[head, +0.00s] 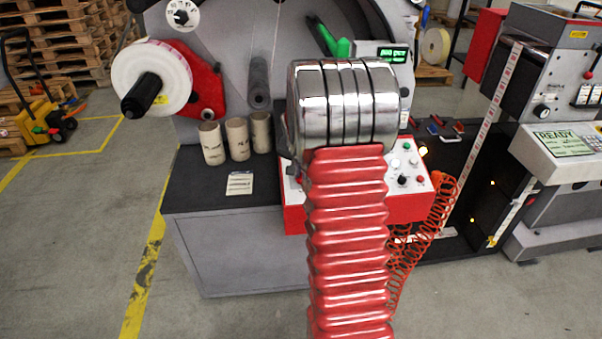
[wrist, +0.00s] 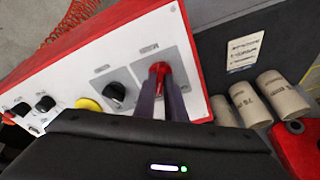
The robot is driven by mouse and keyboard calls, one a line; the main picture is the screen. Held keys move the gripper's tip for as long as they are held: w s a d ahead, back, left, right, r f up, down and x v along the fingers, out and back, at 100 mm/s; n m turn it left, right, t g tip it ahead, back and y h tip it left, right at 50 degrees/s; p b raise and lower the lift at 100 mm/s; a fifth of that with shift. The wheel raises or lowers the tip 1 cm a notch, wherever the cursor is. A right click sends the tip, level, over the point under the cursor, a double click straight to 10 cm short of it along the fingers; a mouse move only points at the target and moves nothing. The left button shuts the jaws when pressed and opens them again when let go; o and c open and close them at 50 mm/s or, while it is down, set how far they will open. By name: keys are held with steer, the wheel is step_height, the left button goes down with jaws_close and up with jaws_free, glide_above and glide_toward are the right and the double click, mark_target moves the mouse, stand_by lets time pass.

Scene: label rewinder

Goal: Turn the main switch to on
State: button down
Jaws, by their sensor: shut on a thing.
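The main switch, a red knob (wrist: 160,68), sits on a grey plate on the white control panel (wrist: 135,28) in the wrist view. My gripper (wrist: 161,78) is shut on this red knob, with one finger on each side. The fingers hide part of the knob, and I cannot tell which position it points to. In the head view the red-edged control panel (head: 421,184) shows on the front of the machine.
A black rotary knob (wrist: 115,93) and a yellow button (wrist: 88,104) lie beside the switch. Cardboard cores (head: 238,139) and a label card (head: 240,184) stand or lie on the dark deck left of the panel. An orange coiled hose (head: 432,235) hangs at its right.

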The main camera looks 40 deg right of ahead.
steer(key=c, duration=2.1)
jaws_free()
steer(key=shift+w+a, duration=0.15)
steer(key=shift+a, duration=0.05)
steer(key=shift+o, duration=1.4)
steer(key=shift+d, duration=0.1)
steer(key=shift+r, duration=0.1)
steer(key=v, duration=1.3)
steer(key=shift+r, duration=0.2)
